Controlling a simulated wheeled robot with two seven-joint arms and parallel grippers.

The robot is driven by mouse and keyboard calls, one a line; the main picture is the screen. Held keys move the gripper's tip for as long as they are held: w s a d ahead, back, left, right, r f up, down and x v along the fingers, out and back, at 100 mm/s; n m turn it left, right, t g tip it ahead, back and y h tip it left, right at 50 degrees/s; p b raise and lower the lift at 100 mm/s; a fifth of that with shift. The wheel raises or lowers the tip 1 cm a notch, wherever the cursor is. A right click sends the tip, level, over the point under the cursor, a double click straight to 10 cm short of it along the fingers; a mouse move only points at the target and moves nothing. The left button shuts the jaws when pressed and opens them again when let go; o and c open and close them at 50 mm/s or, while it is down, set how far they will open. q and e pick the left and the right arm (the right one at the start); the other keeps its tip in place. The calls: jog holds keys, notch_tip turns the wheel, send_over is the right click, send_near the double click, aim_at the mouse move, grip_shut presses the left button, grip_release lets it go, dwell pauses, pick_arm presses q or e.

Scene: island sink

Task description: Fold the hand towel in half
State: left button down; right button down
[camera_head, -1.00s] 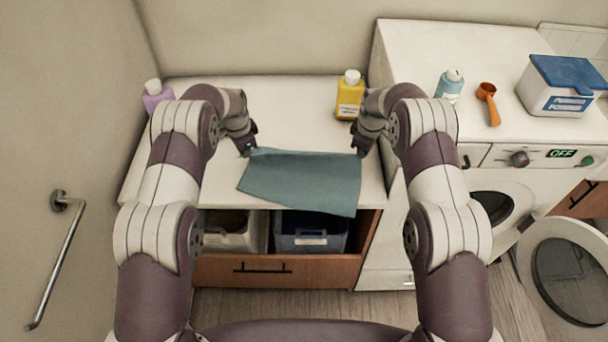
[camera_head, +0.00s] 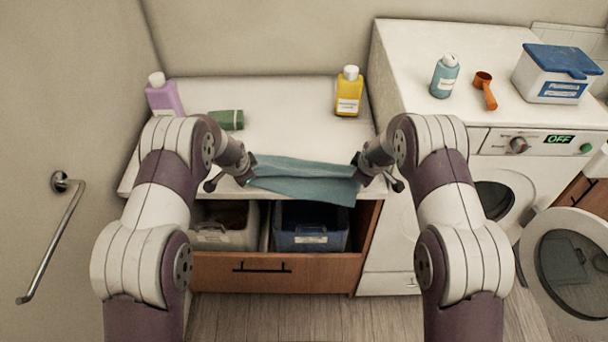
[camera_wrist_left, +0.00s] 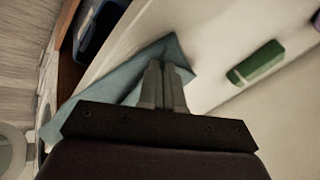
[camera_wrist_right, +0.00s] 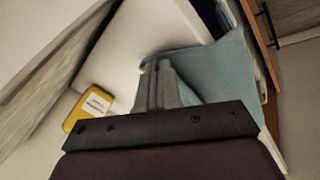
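The teal hand towel (camera_head: 303,181) lies at the front edge of the white counter between my two grippers, in a narrow band doubled over on itself. My left gripper (camera_head: 247,172) is at the towel's left end; in the left wrist view its fingers (camera_wrist_left: 163,85) are together on the towel (camera_wrist_left: 118,82). My right gripper (camera_head: 358,172) is at the right end; in the right wrist view its fingers (camera_wrist_right: 160,85) are together on the towel (camera_wrist_right: 215,70). Whether the layers lie flat against each other cannot be told.
A purple bottle (camera_head: 163,97), a green object (camera_head: 228,120) and a yellow bottle (camera_head: 348,93) stand or lie farther back on the counter (camera_head: 285,105). An open drawer (camera_head: 262,268) with bins is below the front edge. The washer (camera_head: 530,150) is at the right.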

pick_arm(q)
jog(key=shift+w+a+f, duration=0.1)
pick_arm(e)
jog(key=shift+w+d+f, duration=0.1)
pick_arm(q)
jog(key=c, duration=1)
grip_release()
pick_arm(e)
jog(key=c, duration=1)
grip_release()
pick_arm(q)
jog(key=r, duration=0.2)
jog(key=shift+s+r, duration=0.35)
pick_arm(e)
jog(key=r, duration=0.2)
jog(key=shift+s+r, duration=0.35)
pick_arm(q)
jog(key=s+v, duration=0.1)
jog(key=v, duration=0.7)
jog(key=shift+s+f, duration=0.25)
pick_arm(e)
jog(key=s+v, duration=0.1)
jog(key=v, duration=0.7)
jog(key=shift+s+f, duration=0.25)
pick_arm(q)
jog(key=shift+c, duration=0.3)
pick_arm(e)
jog(key=shift+c, duration=0.3)
